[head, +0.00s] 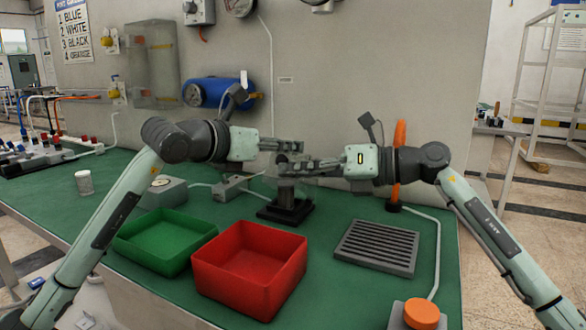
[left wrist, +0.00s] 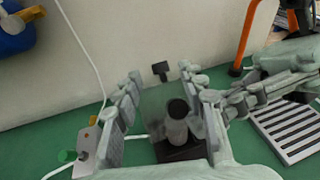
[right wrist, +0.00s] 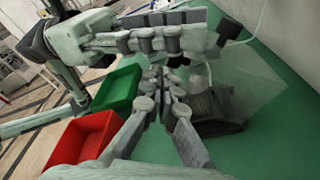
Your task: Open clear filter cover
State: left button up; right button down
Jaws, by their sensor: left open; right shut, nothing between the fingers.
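A dark filter stand (head: 285,211) stands on the green bench between my grippers. It also shows in the left wrist view, with a grey cylinder (left wrist: 177,128) on top. The clear filter cover (right wrist: 255,78) shows as a faint see-through sheet beside the stand in the right wrist view; its exact tilt is hard to tell. My left gripper (head: 298,150) is open above the stand, and its fingers lie either side of the cylinder in the left wrist view. My right gripper (head: 285,166) is shut and empty, just below the left one. Whether either touches the cover cannot be told.
A red bin (head: 250,287) and a green bin (head: 165,255) stand in front at left. The wall stands close behind.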

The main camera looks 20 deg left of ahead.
pick_arm(q)
jog(key=shift+v, duration=2.05)
